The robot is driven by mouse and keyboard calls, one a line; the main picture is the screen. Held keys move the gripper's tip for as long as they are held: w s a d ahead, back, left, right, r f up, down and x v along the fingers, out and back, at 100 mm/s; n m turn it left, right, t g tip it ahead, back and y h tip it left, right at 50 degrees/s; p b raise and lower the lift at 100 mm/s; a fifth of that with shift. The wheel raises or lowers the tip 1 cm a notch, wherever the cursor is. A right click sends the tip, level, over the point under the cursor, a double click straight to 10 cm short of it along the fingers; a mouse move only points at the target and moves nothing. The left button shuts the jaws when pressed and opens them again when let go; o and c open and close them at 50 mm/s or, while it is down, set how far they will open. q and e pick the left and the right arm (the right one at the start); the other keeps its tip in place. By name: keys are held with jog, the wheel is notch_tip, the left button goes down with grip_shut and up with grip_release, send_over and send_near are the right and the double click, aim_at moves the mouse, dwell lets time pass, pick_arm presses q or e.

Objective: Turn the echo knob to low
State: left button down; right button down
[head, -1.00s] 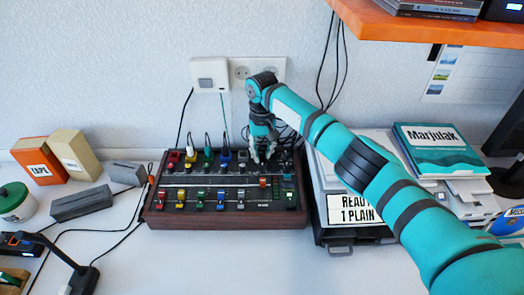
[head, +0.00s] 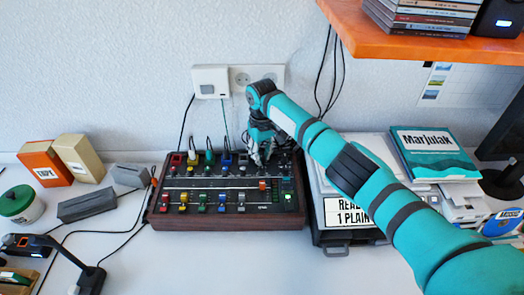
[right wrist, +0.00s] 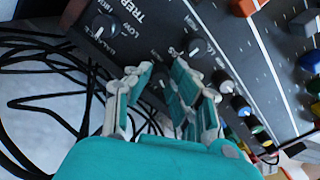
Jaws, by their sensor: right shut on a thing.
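The mixer (head: 228,223) is a dark console with a wooden case, rows of coloured knobs and sliders. It lies on the table against the wall. My right gripper (head: 262,157) reaches down onto its back right part. In the right wrist view my right gripper (right wrist: 160,75) is shut at the panel's edge, on a knob mostly hidden by its fingers. A dark knob (right wrist: 197,47) and another dark knob (right wrist: 103,25) stand beside the fingers, clear of them. Part of a "TREB…" label shows. I cannot read an echo label. My left gripper is not in view.
Black cables (right wrist: 40,75) lie behind the mixer. A case with a white sign (head: 345,212) stands close at its right. A grey block (head: 87,205) and boxes stand at left. An orange shelf (head: 400,30) overhangs the upper right. The table in front is clear.

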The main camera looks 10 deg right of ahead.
jog(key=shift+n, duration=0.8)
